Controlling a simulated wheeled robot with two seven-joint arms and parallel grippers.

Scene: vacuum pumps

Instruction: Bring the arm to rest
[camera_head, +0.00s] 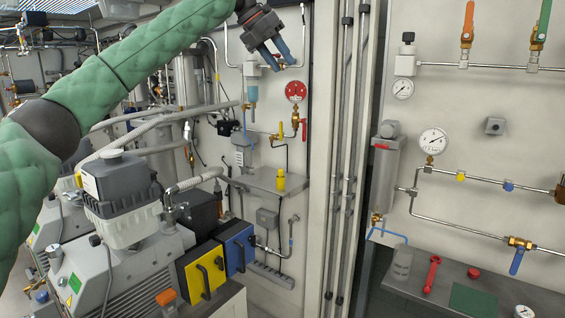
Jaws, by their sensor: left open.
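My left arm, in a green quilted sleeve, reaches in from the left edge of the head view and rises to the top middle. My left gripper (277,57) is at its end, pointing down, with its two blue-grey fingers apart and nothing between them. It hangs in front of the pale wall panel, above and to the left of the round red gauge (296,91). It appears clear of the fittings, though its distance from the wall is hard to judge. My right gripper is not in the view.
A vacuum pump (121,189) with hoses stands at lower left, near yellow and blue boxes (203,277). A small shelf (262,181) holds a yellow item. Vertical pipes (345,150) run mid-picture. A bench (460,284) at lower right carries a red tool (431,275) and a green mat.

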